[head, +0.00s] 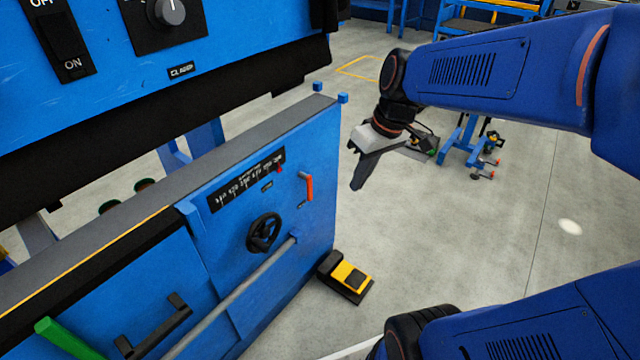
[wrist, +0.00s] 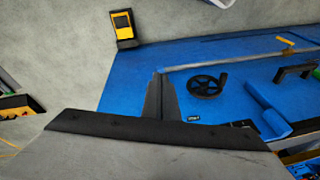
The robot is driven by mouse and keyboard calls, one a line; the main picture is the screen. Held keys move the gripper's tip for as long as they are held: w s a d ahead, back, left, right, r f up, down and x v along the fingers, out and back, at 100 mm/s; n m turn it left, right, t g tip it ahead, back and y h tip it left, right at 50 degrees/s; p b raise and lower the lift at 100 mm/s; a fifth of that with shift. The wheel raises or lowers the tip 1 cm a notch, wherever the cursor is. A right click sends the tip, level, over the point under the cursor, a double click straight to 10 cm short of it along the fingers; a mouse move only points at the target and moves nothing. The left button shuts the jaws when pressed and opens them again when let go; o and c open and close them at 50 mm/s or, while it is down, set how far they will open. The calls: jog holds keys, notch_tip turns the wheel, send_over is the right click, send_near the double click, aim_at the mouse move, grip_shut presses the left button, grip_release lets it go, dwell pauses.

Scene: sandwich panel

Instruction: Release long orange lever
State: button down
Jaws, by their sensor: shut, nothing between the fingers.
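The long orange lever (head: 309,187) is on the upper right part of the blue front panel (head: 225,255) in the head view. It hangs roughly upright, with its top end bent toward the panel. My gripper (head: 356,184) is to the right of the lever, pointing down, with a visible gap to the panel's right edge. Its dark fingers are together and empty, and they also show in the wrist view (wrist: 159,84). I cannot make out the orange lever in the wrist view.
A black handwheel (head: 264,233) and a long grey bar (head: 235,295) stick out from the panel. A green handle (head: 66,338) is at lower left. A yellow and black foot pedal (head: 347,276) sits on the floor. Open floor lies right of the panel.

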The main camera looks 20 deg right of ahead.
jog(key=w+d+f+n+y, duration=0.2)
jog(key=w+d+f, duration=0.1)
jog(key=w, duration=0.7)
jog(key=w+d+f+n+g+y, duration=0.1)
jog(key=w+d+f+n+y, duration=0.1)
jog(key=w, duration=0.7)
notch_tip(320, 180, down, 3)
jog(key=shift+w+d+r+y, duration=0.1)
jog(key=shift+w+d+y, duration=0.25)
jog(key=shift+d+y, duration=0.25)
jog(key=s+a+f, duration=0.1)
jog(key=a+f, duration=0.7)
jog(key=a, duration=0.1)
jog(key=shift+s, duration=0.35)
